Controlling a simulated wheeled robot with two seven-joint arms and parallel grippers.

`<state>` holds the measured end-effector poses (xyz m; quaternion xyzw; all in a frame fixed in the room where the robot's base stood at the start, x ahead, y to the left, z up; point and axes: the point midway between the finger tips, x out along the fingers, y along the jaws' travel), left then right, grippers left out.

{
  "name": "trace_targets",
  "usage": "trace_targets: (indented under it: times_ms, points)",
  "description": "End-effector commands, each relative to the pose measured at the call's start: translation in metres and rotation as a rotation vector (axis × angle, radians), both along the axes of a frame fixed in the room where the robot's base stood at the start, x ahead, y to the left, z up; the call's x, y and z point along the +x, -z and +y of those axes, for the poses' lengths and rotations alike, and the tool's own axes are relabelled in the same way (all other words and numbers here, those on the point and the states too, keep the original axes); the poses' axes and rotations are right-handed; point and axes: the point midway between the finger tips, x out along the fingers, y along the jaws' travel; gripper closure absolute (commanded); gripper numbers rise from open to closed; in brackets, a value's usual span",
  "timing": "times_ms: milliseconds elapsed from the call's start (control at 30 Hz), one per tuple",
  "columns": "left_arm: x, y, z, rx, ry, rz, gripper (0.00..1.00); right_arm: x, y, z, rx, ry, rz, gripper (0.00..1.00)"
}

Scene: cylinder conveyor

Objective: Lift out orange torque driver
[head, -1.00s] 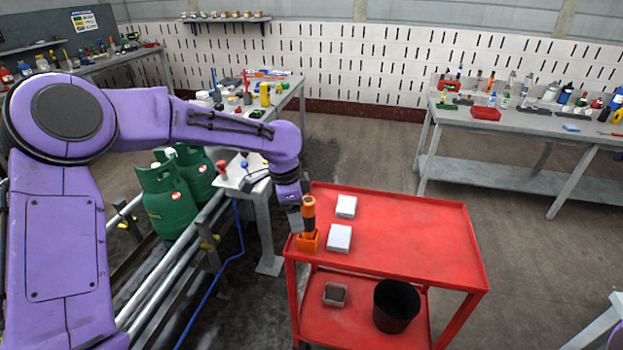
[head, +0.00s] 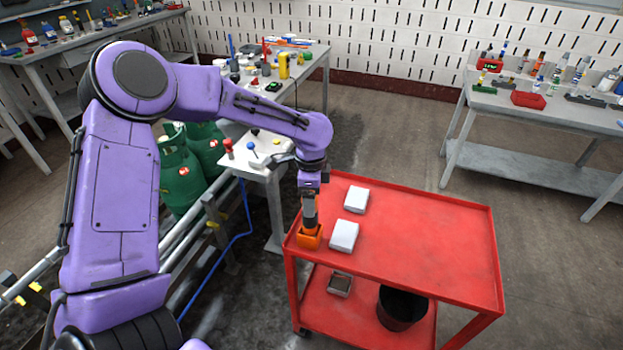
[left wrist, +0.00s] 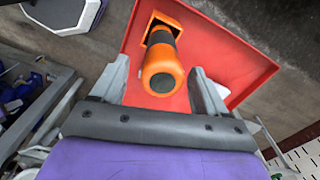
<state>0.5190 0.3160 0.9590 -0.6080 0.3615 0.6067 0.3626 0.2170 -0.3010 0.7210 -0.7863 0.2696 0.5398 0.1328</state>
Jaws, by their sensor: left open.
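The orange torque driver (left wrist: 160,70), with an orange end and a black grip, stands in an orange holder (head: 309,238) on the red cart. In the left wrist view it points up toward the camera, and the holder (left wrist: 176,22) shows behind it. My left gripper (left wrist: 158,84) is open, with one finger on each side of the driver's orange end and gaps visible. In the head view the left gripper (head: 310,200) is directly above the holder and hides much of the driver. My right gripper is not in view.
Two white boxes (head: 356,199) (head: 343,236) lie on the red cart top (head: 430,240), right of the holder. A black bin (head: 400,308) and a small box (head: 340,284) are on its lower shelf. A small table with levers (head: 262,160) stands behind left. The cart's right side is clear.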

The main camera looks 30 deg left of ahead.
Motion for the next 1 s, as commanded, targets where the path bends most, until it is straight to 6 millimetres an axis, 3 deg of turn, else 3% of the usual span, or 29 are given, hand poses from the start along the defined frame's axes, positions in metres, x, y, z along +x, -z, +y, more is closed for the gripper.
trace_targets:
  times_ms: [233,533,567,700,800,833,867,967,1000]
  points:
    - [-0.001,0.036,0.001,0.000,-0.002,0.001,0.26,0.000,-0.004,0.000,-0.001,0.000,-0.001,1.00]
    - [0.000,0.041,0.001,0.000,-0.001,-0.001,0.26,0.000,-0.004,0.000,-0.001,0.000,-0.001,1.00]
    - [0.000,0.041,0.001,0.000,-0.001,-0.001,0.29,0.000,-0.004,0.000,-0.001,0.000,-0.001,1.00]
    - [0.000,0.041,0.001,0.000,-0.001,-0.001,0.75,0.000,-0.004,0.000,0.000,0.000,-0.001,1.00]
    - [0.000,0.041,0.001,0.000,-0.001,-0.001,1.00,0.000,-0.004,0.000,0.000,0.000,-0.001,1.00]
    - [0.000,0.041,0.001,0.000,-0.001,-0.001,1.00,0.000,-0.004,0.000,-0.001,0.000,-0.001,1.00]
    - [0.000,0.041,0.001,0.000,-0.001,-0.001,0.59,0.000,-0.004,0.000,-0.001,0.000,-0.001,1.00]
    - [0.000,0.041,0.001,0.000,-0.001,-0.001,0.92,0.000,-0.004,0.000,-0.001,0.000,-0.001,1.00]
    - [0.000,0.041,0.001,0.000,-0.001,-0.001,0.92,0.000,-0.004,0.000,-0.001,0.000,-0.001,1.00]
